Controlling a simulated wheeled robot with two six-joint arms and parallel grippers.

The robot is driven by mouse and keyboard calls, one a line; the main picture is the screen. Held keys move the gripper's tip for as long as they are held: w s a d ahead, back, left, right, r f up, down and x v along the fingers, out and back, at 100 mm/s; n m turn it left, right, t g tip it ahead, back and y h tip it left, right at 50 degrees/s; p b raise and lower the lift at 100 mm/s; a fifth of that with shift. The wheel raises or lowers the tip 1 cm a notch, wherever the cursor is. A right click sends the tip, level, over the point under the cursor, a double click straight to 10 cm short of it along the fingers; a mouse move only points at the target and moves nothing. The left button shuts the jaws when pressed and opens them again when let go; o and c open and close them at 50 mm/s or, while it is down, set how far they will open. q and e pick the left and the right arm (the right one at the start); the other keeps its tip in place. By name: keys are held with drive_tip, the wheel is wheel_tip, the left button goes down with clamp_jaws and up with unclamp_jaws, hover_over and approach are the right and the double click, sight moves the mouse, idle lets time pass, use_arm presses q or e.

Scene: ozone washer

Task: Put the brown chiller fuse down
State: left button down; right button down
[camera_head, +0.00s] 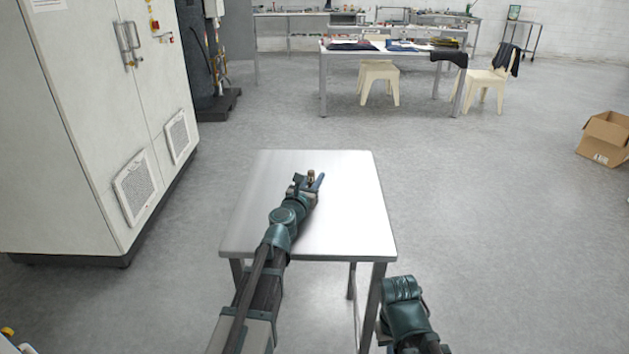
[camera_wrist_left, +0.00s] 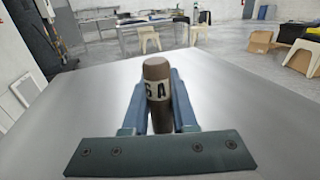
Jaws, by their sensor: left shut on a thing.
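The brown chiller fuse (camera_wrist_left: 157,92) is a small upright cylinder with a pale band marked with dark characters. It stands between the two blue fingers of my left gripper (camera_wrist_left: 159,104), which is shut on it. In the head view the fuse (camera_head: 311,176) is a tiny brown piece at the tip of my left gripper (camera_head: 307,183), over the bare metal table (camera_head: 345,205). Its lower end is hidden by the gripper, so I cannot tell whether it touches the tabletop. My right arm shows low in the head view, right of the table, but its fingers cannot be made out.
The rest of the small tabletop is clear. A large pale cabinet (camera_head: 100,120) stands at the left. Behind are a worktable (camera_head: 390,56), pale stools (camera_head: 378,82) and an open floor. A cardboard box (camera_head: 604,138) is at the far right.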

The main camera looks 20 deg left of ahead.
use_arm(q)
drive_tip(key=shift+f+b, duration=0.25)
drive_tip(key=shift+b, duration=0.05)
drive_tip(key=shift+s, duration=0.1)
